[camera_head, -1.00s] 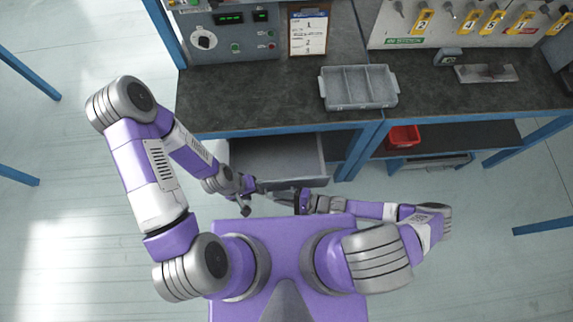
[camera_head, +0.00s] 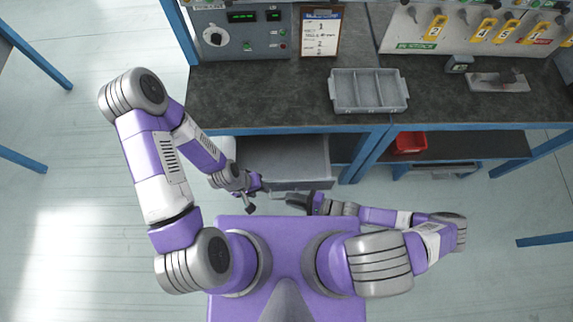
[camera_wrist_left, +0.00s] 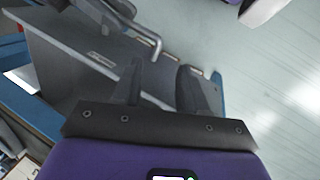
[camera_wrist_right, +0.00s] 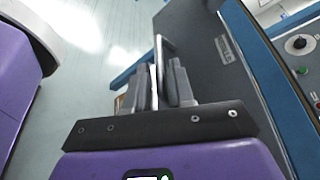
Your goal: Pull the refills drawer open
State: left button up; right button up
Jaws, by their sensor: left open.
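The drawer (camera_head: 285,157) under the left part of the bench stands pulled out, its grey inside visible from above; its label is too small to read. Its front carries a bar handle, seen in the right wrist view (camera_wrist_right: 159,50) and the left wrist view (camera_wrist_left: 152,39). My right gripper (camera_head: 288,198) is at the drawer front; in the right wrist view its fingers (camera_wrist_right: 165,82) are close together with the handle bar between them. My left gripper (camera_head: 268,192) is open and empty by the drawer front; in the left wrist view its fingers (camera_wrist_left: 160,82) are apart, clear of the handle's end.
A grey divided tray (camera_head: 368,108) stands on the bench top (camera_head: 270,95). A red bin (camera_head: 410,142) sits on the lower shelf at right. A clipboard (camera_head: 320,32) and a control panel (camera_head: 240,35) are at the back. Blue bench legs (camera_head: 365,155) flank the drawer. Floor at left is clear.

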jog(key=v, duration=0.4)
jog(key=shift+s+d, duration=0.1)
jog(key=shift+d, duration=0.15)
dwell(0.3)
